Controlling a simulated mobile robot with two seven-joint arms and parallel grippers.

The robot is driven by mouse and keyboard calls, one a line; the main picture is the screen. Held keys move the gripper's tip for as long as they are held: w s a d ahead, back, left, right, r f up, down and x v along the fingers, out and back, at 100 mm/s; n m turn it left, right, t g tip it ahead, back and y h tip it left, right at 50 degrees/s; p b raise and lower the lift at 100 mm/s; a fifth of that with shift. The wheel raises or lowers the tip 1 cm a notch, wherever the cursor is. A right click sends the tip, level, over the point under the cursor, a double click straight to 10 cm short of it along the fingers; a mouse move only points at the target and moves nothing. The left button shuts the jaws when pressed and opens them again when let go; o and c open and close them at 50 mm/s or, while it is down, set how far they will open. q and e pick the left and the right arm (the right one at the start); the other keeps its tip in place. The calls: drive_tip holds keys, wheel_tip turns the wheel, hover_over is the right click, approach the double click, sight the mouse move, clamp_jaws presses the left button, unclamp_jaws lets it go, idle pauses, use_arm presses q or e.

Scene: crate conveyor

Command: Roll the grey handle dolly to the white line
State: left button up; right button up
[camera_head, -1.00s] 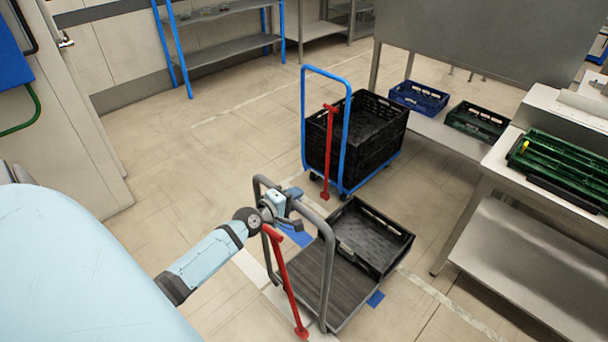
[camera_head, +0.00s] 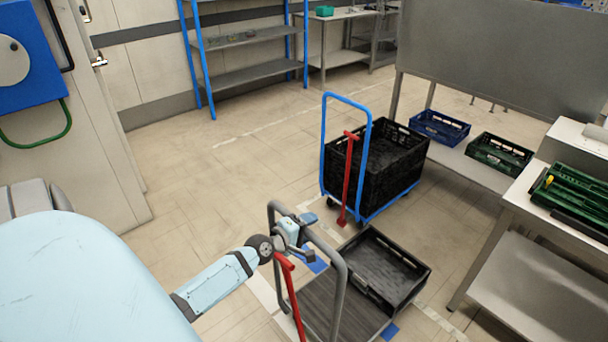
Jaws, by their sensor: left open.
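The grey handle dolly (camera_head: 341,300) stands low in the middle of the head view, with a dark platform and a black crate (camera_head: 414,262) at its far right side. A red lever (camera_head: 289,290) stands at its near side. My left gripper (camera_head: 301,228) is at the top bar of the grey handle and is open; whether the bar lies between its fingers cannot be told. A white line (camera_head: 262,128) runs across the floor beyond the dolly, left of the blue handle dolly. My right gripper is not in view.
A blue handle dolly (camera_head: 323,150) with black crates (camera_head: 398,166) and a red lever stands just beyond the grey one. A metal table (camera_head: 517,195) is at the right. Open floor (camera_head: 215,195) lies to the left.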

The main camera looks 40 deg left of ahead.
use_arm(q)
drive_tip(key=b+v, duration=0.1)
drive_tip(key=v, duration=1.2)
drive_tip(key=shift+s+r, duration=0.2)
drive_tip(key=shift+s, duration=0.15)
